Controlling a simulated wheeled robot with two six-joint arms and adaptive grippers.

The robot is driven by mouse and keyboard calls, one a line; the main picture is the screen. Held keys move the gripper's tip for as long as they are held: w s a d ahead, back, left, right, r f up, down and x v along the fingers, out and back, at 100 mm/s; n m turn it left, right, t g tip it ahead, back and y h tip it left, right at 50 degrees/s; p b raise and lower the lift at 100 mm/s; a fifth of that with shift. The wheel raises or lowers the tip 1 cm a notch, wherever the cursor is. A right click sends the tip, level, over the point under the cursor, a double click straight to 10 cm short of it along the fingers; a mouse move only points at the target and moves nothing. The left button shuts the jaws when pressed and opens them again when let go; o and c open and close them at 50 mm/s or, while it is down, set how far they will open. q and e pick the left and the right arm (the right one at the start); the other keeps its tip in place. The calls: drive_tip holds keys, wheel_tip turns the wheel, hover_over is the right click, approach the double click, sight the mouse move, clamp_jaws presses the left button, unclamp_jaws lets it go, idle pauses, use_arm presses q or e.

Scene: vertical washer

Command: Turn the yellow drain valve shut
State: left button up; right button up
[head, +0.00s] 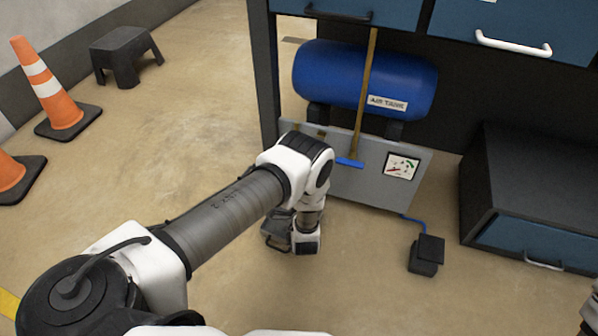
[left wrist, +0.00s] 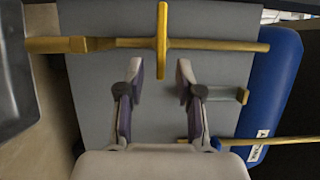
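The yellow drain valve shows in the left wrist view as a yellow handle (left wrist: 162,40). It stands crosswise, about at right angles, over a yellow pipe (left wrist: 225,46) on a grey panel (left wrist: 105,95). My left gripper (left wrist: 160,68) is open. In the picture the handle's near end lies between its two fingertips, with a gap on both sides; I cannot tell the depth. In the head view my left arm reaches to the grey panel (head: 345,190) below the air tank, and the valve and fingertips are hidden behind it.
A blue air tank (head: 330,75) sits above the panel, with a brownish pole (head: 366,90) in front. A black box (head: 427,255) with a blue cable is on the floor at right. Orange cones (head: 55,95) and a black stool (head: 125,55) stand left. The floor between is clear.

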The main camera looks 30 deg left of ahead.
use_arm(q)
drive_tip(key=v, duration=0.8)
drive_tip(key=shift+s, duration=0.2)
drive_tip(key=shift+d, duration=0.15)
